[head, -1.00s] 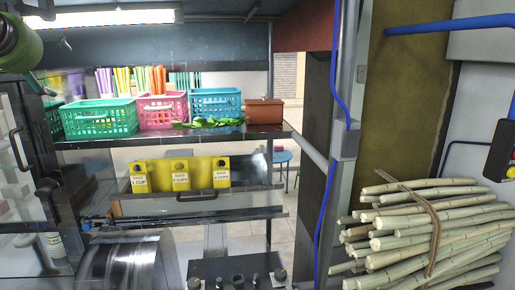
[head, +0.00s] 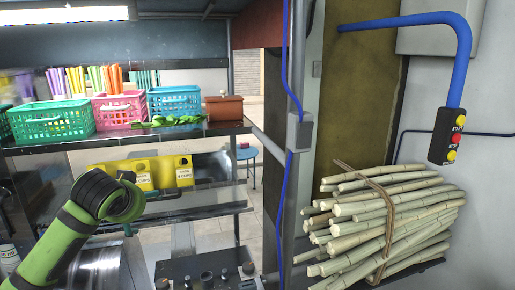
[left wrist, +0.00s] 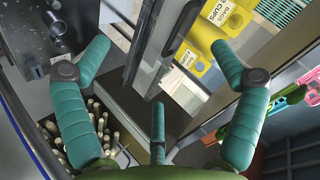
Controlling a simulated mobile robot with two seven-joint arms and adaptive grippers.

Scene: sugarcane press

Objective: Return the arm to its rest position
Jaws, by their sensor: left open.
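My left arm (head: 62,240), green with black joints, comes in from the lower left in the head view. Its bent upper part is in front of the yellow cup dispenser and covers its left side. The fingers cannot be made out there. In the left wrist view my left gripper (left wrist: 158,72) has its teal fingers spread apart with nothing between them. My right gripper is in neither view.
A yellow dispenser (head: 160,172) sits below a shelf of coloured baskets (head: 172,101). A tied sugarcane bundle (head: 390,215) lies at the right, below a hanging button box (head: 447,136). Press machinery (head: 205,270) is at the bottom.

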